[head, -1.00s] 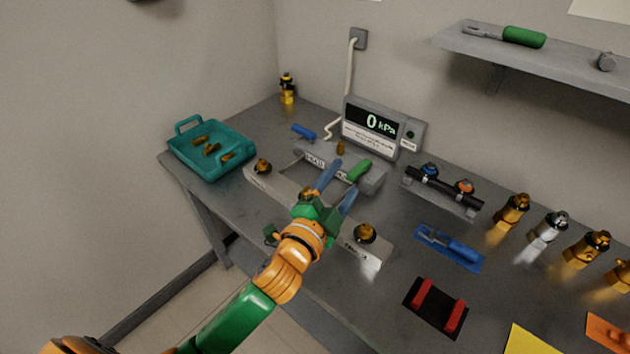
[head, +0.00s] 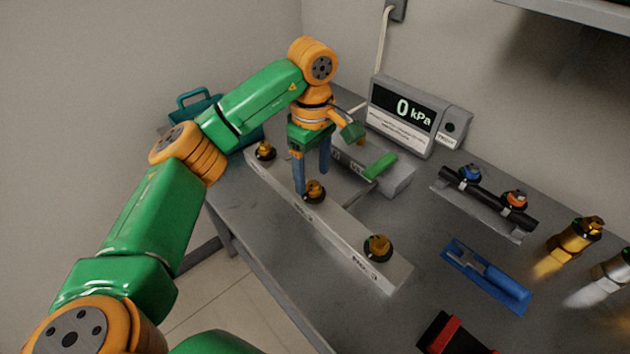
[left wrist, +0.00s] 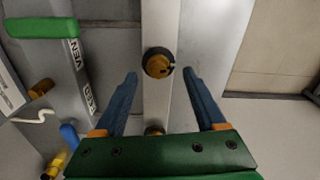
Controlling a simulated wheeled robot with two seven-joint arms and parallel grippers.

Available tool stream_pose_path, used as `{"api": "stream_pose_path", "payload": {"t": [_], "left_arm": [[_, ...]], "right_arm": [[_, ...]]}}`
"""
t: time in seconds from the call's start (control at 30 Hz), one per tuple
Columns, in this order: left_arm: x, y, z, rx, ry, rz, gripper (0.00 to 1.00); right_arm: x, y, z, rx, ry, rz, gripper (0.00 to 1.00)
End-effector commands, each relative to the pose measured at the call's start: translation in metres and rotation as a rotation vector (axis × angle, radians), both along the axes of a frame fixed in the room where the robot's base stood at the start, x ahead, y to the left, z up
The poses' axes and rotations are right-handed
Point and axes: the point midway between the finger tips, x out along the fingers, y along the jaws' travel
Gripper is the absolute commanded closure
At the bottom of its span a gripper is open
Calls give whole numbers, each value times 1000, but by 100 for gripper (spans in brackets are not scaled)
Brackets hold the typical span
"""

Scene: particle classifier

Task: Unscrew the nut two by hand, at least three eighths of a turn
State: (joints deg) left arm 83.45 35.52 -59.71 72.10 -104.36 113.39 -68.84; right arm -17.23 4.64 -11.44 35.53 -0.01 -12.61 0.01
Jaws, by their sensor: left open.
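Nut two (head: 314,190), a brass nut with a dark base, is the middle one on the grey bar (head: 340,228). It also shows in the left wrist view (left wrist: 158,63). My left gripper (head: 312,182) points down at the bar, its two blue fingers apart and empty. In the left wrist view my left gripper (left wrist: 160,73) has one finger on each side of the bar, with nut two just ahead of the gap between the tips. No contact with the nut is visible. My right gripper is not in view.
Another brass nut (head: 265,150) sits at the bar's far left end and one (head: 378,247) at its near right end. A grey block with a green handle (head: 380,166) stands behind the bar. A display (head: 402,110) reads 0 kPa.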

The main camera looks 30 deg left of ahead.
Motion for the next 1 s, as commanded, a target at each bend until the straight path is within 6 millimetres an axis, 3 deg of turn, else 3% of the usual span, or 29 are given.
{"api": "stream_pose_path", "payload": {"t": [0.13, 0.4, 0.7, 1.0], "left_arm": [[0, 0, -20, -2, 1, 0, 27], [0, -1, -25, -3, -1, 0, 27], [0, -1, -25, -4, -1, 0, 100], [0, -1, -24, -4, 0, 34, 100]], "right_arm": [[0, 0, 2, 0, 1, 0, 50], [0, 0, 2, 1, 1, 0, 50], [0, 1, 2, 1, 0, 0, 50], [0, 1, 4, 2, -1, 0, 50]]}}
